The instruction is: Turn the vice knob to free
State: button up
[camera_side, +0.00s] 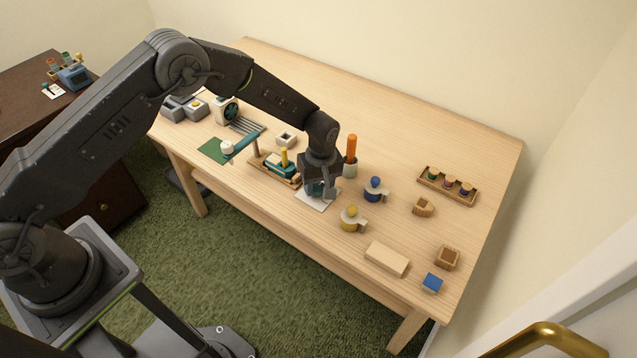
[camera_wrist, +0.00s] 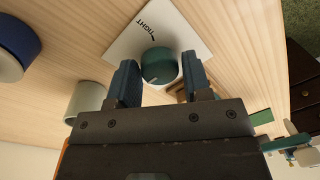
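The vice knob is a round teal knob (camera_wrist: 159,68) on a white square plate (camera_wrist: 125,45) with the printed word TIGHT and a short mark. In the side view the plate (camera_side: 311,203) lies near the table's front edge, with the knob mostly hidden under my gripper (camera_side: 320,192). In the wrist view my gripper (camera_wrist: 161,78) points at the plate, one blue-grey finger on each side of the knob. The fingers are apart and very close to it; I cannot tell whether they touch it. A pale mark shows on the knob's face.
A teal-and-wood vice (camera_side: 279,168) stands left of the knob plate. A grey cup with an orange-handled tool (camera_side: 351,155) is behind it. The back of the table is clear.

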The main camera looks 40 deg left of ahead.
aim_at(322, 185)
jog(key=o, duration=0.3)
jog(key=shift+o, duration=0.2)
notch_tip(322, 185, up, 14)
jog(key=shift+w+d, duration=0.25)
jog(key=shift+w, duration=0.15)
